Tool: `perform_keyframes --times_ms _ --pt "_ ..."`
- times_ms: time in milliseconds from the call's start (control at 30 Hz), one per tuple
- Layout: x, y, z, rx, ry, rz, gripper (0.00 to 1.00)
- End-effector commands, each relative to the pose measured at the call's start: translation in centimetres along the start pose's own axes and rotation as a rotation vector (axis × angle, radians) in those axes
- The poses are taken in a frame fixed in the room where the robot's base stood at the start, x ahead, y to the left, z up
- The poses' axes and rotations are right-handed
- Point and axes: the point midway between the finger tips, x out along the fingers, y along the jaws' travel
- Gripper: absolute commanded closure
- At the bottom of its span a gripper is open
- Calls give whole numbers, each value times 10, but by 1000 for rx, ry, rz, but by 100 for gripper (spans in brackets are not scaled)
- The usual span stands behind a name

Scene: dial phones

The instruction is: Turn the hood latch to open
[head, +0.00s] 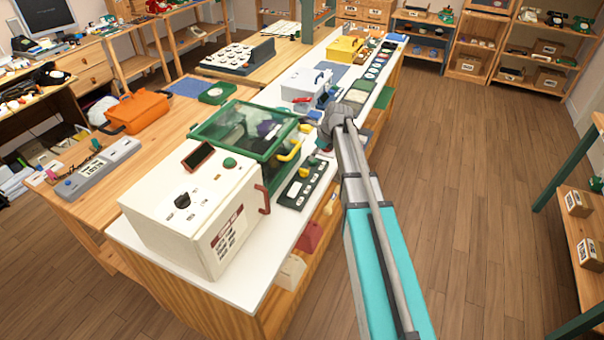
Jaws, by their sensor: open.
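The clear-lidded green hood (243,130) stands on the white-topped bench and looks closed. A yellow curved handle (290,151) is on its right front side. A small yellow piece (306,128) shows close to its far right corner; I cannot tell which of the two is the hood latch. My gripper (314,121) is at the end of my arm, just right of the hood's far corner, near the small yellow piece. It is open and looks empty. Its fingers are small and partly hidden by the wrist, so contact cannot be made out.
A cream box (195,225) with a red handle stands in front of the hood. A dark green button panel (308,184) lies right of it. A white case (306,84) stands behind. An orange toolbox (138,111) is on the wooden table. Open wooden floor (460,200) lies to the right.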

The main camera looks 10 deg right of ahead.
Motion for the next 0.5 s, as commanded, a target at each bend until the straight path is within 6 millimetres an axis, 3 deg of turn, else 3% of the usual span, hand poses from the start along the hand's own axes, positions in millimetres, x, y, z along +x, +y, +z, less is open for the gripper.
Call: perform_keyframes --times_ms 500 --pt "47 0 -1 0 0 0 44"
